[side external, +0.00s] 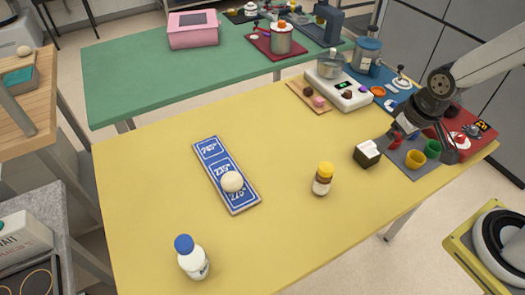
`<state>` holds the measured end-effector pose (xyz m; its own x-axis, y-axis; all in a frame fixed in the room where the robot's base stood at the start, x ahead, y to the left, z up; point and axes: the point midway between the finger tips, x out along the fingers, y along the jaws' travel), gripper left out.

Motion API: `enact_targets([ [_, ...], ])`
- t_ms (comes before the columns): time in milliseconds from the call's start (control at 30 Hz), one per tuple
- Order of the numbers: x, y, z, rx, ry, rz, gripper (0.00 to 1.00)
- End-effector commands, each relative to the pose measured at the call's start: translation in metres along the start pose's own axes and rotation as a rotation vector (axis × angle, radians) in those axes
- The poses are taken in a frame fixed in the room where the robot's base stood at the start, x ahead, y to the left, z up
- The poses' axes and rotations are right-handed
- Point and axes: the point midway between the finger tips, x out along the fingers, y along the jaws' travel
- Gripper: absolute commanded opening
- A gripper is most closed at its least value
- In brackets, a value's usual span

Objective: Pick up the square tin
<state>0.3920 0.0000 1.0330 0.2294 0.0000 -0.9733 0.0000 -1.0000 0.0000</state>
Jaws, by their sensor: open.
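A small dark square tin (367,154) with a white top stands on the yellow table (290,215) at the right. It is upright. My gripper (421,142) is open, to the right of the tin in the side external view, with its fingers over the grey mat and cups. It is apart from the tin. Its exact height above the table cannot be told from this one view.
Yellow (415,158) and green (432,149) cups stand close under my gripper. A yellow-capped jar (322,180) stands left of the tin. A blue board (240,198) bears a pale ball (232,181). A white scale (341,92) sits behind.

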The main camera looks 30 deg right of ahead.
Motion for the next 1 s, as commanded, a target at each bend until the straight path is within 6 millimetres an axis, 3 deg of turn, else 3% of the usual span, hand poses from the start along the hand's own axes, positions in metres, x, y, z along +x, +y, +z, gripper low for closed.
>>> enact_targets([
  [367,0.007,0.005,-0.008,-0.123,-0.02,0.002,1.0],
  [1000,0.056,0.037,-0.05,-0.883,-0.131,-0.05,1.0],
])
